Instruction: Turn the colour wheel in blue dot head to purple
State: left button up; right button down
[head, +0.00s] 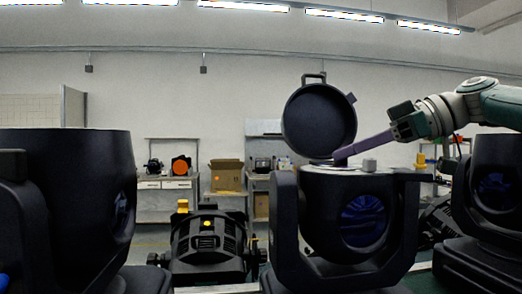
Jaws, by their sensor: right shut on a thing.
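A black moving head (313,215) stands right of centre with its round lid (320,120) swung up open. A pale rim and a small grey knob (369,165) show on its top; the colour wheel itself cannot be made out. My right gripper (342,156) reaches in from the right, its long purple fingers slanting down to the open top beside the lid's foot. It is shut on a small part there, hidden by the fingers. A blue spot (3,281) shows low at the left edge, by the left head (70,190). My left gripper is out of view.
Another black head (497,180) stands at the right, under my right arm. Benches with a cardboard box (226,176) stand against the back wall.

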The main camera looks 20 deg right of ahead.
jog(key=c, duration=0.7)
grip_release()
jog(key=shift+f, duration=0.1)
jog(key=shift+o, duration=0.2)
jog(key=shift+b+v, duration=0.75)
jog(key=shift+v, duration=4.15)
